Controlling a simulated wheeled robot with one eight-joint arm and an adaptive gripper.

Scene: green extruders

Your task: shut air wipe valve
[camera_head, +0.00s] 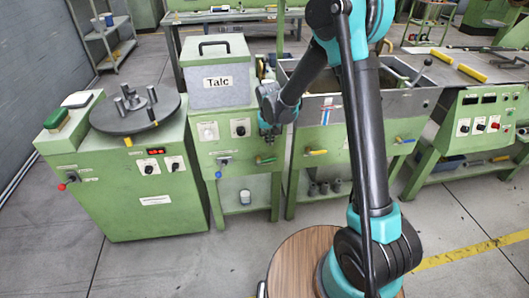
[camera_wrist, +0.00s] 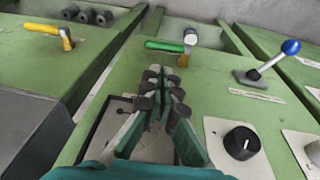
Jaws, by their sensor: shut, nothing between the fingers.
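A valve with a green handle (camera_head: 265,160) is on the green front panel under the Talc box. In the wrist view its green handle (camera_wrist: 165,46) lies crosswise, pointing left from its metal body. A valve with a yellow handle (camera_head: 316,152) is on the neighbouring panel to the right; it shows at the upper left of the wrist view (camera_wrist: 42,28). No label readable here tells which is the air wipe valve. My gripper (camera_wrist: 166,88) is shut and empty, its tips short of the green handle and apart from it. In the head view my gripper (camera_head: 268,135) is just above that handle.
A blue-knobbed lever (camera_wrist: 290,48) and a black dial (camera_wrist: 241,142) are to the right in the wrist view. The Talc box (camera_head: 218,82) stands above the panel. Open floor lies in front of the machines.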

